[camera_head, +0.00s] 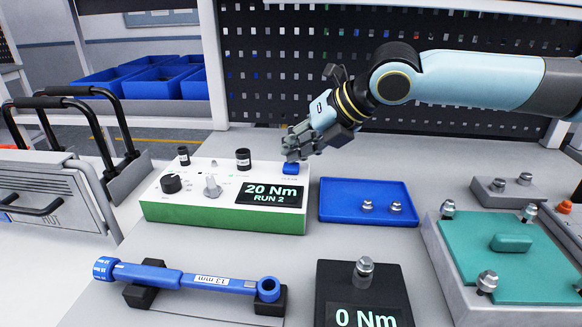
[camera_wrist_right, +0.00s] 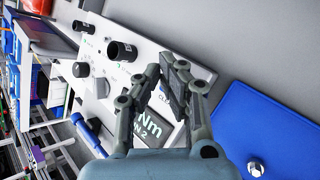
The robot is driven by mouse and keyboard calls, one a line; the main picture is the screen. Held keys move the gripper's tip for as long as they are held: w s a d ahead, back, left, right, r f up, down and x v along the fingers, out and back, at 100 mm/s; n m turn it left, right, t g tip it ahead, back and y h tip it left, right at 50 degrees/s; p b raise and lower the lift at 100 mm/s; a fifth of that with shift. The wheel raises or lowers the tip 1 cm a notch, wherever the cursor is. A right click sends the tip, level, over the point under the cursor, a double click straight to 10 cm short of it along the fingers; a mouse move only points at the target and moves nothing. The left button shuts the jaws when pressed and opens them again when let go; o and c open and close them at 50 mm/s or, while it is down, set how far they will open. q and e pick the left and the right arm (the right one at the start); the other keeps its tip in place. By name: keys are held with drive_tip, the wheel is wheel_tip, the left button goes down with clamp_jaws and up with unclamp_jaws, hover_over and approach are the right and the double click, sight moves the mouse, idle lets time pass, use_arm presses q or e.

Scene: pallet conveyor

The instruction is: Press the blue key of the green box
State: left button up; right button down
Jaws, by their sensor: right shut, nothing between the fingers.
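The green box (camera_head: 222,217) stands on the bench with a white top, a black knob, a grey knob and a display reading "20 Nm RUN 2". It also shows in the right wrist view (camera_wrist_right: 133,64). Its blue key (camera_head: 290,169) sits at the back right corner of the top. My right gripper (camera_head: 291,152) is shut and empty, its fingertips just above the blue key in the head view; I cannot tell whether they touch it. My left gripper is in neither view.
A blue tray (camera_head: 340,212) with two bolts lies right of the box. A blue torque wrench (camera_head: 185,278) rests on black stands in front. A black "0 Nm" unit (camera_head: 340,285) and a teal-topped fixture (camera_head: 470,262) stand at the front right. A perforated panel (camera_head: 300,60) rises behind.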

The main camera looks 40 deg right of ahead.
drive_tip(key=shift+f+b, duration=0.4)
drive_tip(key=shift+b, duration=0.1)
idle(0.5)
drive_tip(key=shift+r, duration=0.1)
idle(0.3)
drive_tip(key=shift+r+p, duration=0.55)
drive_tip(key=shift+r, duration=0.2)
drive_tip(key=shift+r, duration=0.1)
wheel_tip(320, 180, up, 5)
drive_tip(key=p, duration=0.3)
drive_tip(key=shift+p, duration=0.4)
idle(0.4)
